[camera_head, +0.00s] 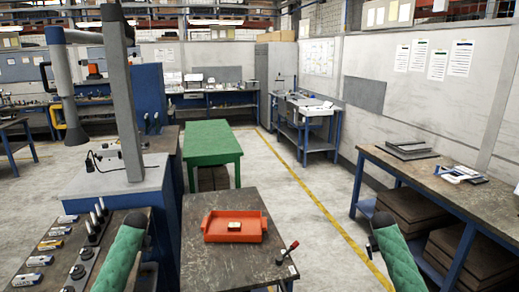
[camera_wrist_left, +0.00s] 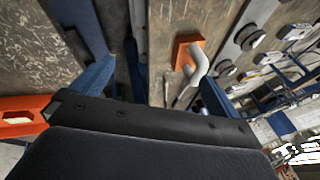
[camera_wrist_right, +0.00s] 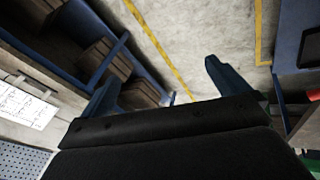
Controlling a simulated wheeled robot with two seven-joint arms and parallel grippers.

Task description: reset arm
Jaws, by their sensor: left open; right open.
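A tall grey post (camera_head: 120,90) rises from a blue cabinet (camera_head: 88,188) at the left in the head view. A hanging grey arm or tube (camera_head: 62,80) stands left of it, with a flared lower end. I cannot tell which of these is the arm of the task. My left gripper (camera_wrist_left: 150,88) is open and empty in its wrist view, above the bench edge. A grey bent handle on an orange block (camera_wrist_left: 190,52) shows beyond its fingers. My right gripper (camera_wrist_right: 165,85) is open and empty above the floor. In the head view only parts of my green-sleeved arms show.
A red tray (camera_head: 213,236) holding a small item (camera_head: 235,226) lies on a dark table (camera_head: 190,268). A small red-knobbed lever (camera_head: 288,252) is at its right edge. A green table (camera_head: 212,140) stands behind. A workbench (camera_head: 440,185) lines the right wall. The floor between is clear.

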